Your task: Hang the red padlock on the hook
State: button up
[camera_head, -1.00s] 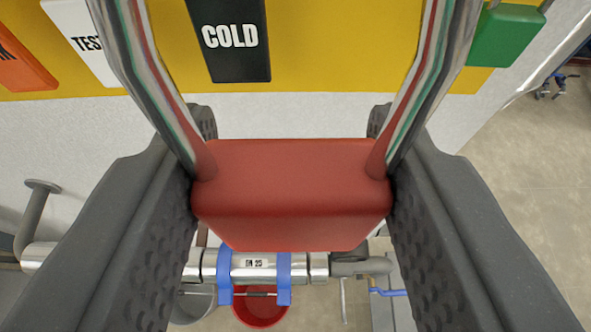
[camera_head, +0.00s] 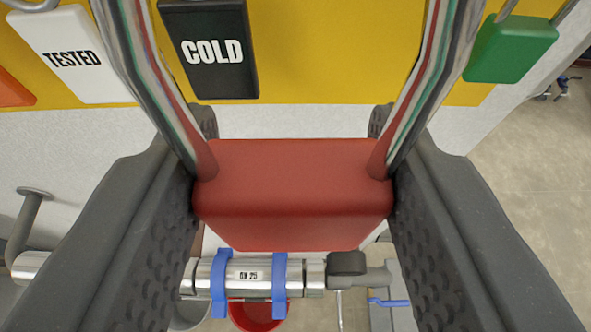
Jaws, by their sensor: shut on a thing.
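The red padlock (camera_head: 292,195) is held between the two dark textured fingers of my gripper (camera_head: 293,200), which is shut on its body. Its shiny shackle (camera_head: 155,85) rises on both sides toward the top of the picture, and its top bend is out of view. Behind it is a yellow board (camera_head: 330,60). No bare hook shows in this view.
On the board hang a black COLD tag (camera_head: 212,50), a white TESTED tag (camera_head: 74,55) and a green block (camera_head: 512,48). Below are a DN 25 pipe (camera_head: 248,276) with blue clamps and a red bucket (camera_head: 257,315). Open floor (camera_head: 530,180) lies at right.

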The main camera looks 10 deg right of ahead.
aim_at(415, 110)
jog(key=w+d+f+b, duration=0.1)
jog(key=w+d+f, duration=0.2)
jog(key=w+d, duration=0.4)
jog(key=shift+w+d, duration=0.25)
jog(key=shift+w, duration=1.8)
dwell(2.8)
jog(key=shift+s, duration=0.15)
jog(key=shift+s+a+r+b, duration=0.1)
jog(key=shift+s+a+b, duration=0.2)
jog(key=shift+s+b, duration=0.75)
jog(key=shift+s+a+r+b, duration=0.1)
jog(key=shift+s+a+b, duration=0.35)
jog(key=shift+s, duration=1.05)
jog(key=shift+s+a+r+b, duration=0.1)
jog(key=shift+s+a+b, duration=0.1)
jog(key=shift+s+b, duration=0.9)
jog(key=shift+s, duration=0.2)
